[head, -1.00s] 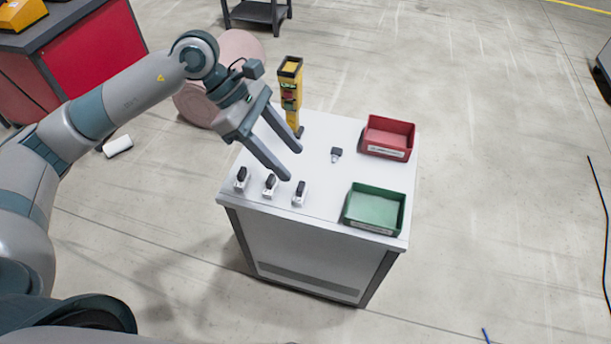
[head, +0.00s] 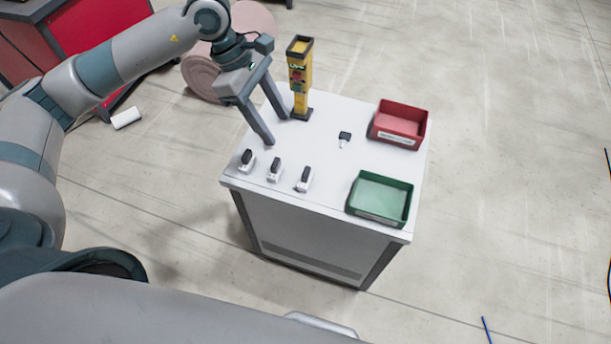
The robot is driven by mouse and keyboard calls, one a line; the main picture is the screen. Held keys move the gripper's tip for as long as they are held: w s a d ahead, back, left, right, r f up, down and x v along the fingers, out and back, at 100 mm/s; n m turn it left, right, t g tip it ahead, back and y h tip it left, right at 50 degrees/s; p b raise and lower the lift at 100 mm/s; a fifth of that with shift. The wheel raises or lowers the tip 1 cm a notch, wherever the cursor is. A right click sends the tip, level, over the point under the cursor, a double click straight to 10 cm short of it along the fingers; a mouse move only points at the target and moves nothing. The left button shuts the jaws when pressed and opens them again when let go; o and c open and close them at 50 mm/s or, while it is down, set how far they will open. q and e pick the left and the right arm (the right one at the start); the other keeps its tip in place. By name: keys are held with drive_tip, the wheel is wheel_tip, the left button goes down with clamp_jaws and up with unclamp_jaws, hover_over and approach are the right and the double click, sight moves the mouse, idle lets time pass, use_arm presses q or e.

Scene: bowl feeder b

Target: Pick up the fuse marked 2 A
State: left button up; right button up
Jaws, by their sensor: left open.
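Three small black-and-white parts stand in a row near the front left edge of the white-topped cabinet: a left one (head: 247,160), a middle one (head: 275,169) and a right one (head: 305,179). A similar dark piece (head: 345,137) lies apart, near the middle of the top. Their markings are too small to read, so I cannot tell which is the 2 A fuse. My left gripper (head: 277,130) is open and empty, its fingers pointing down behind the row, apart from the parts. My right gripper is not in view.
A yellow post with red and green buttons (head: 300,78) stands at the back left of the cabinet top (head: 322,115), close to my left gripper. A red bin (head: 400,123) is at the back right, a green bin (head: 380,197) at the front right.

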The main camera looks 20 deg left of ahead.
use_arm(q)
drive_tip(key=p, duration=0.2)
approach(305, 171)
drive_tip(key=shift+a+p+x, duration=0.15)
drive_tip(key=shift+p+x, duration=0.25)
drive_tip(key=shift+x, duration=0.4)
drive_tip(key=shift+a+p+x, duration=0.15)
drive_tip(key=shift+p+x, duration=0.2)
drive_tip(key=shift+x, duration=0.5)
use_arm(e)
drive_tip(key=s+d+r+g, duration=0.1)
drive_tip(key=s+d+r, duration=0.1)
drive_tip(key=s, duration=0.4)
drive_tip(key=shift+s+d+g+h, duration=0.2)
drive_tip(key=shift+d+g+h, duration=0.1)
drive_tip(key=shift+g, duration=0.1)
use_arm(q)
drive_tip(key=shift+f, duration=0.1)
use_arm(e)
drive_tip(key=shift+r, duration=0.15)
